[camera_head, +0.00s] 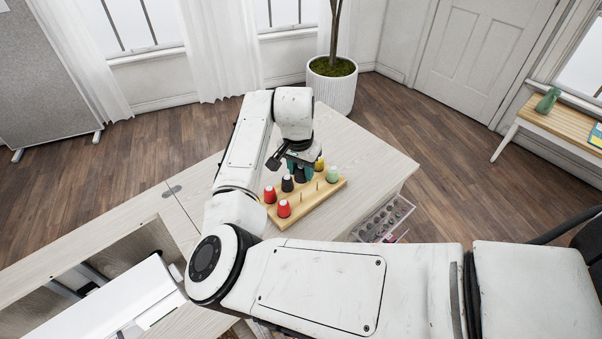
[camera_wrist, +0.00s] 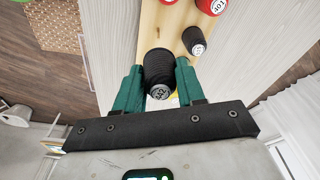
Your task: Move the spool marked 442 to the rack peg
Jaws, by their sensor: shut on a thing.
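My gripper (camera_wrist: 160,82) is shut on a black spool (camera_wrist: 158,68), with a green finger on each side of it. The number on its white end is too small to read surely. In the head view my gripper (camera_head: 300,170) is over the back edge of the wooden rack (camera_head: 312,206), and the black spool there is partly covered by it. I cannot tell whether the spool is clear of the rack. Thin bare pegs (camera_head: 317,185) stand along the rack's front row.
Another black spool (camera_head: 287,184), two red spools (camera_head: 284,208), a yellow spool (camera_head: 319,163) and a pale green spool (camera_head: 332,174) stand on the rack close by. The tabletop (camera_head: 370,155) right of the rack is clear. A clear drawer box (camera_head: 383,222) sits below the table edge.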

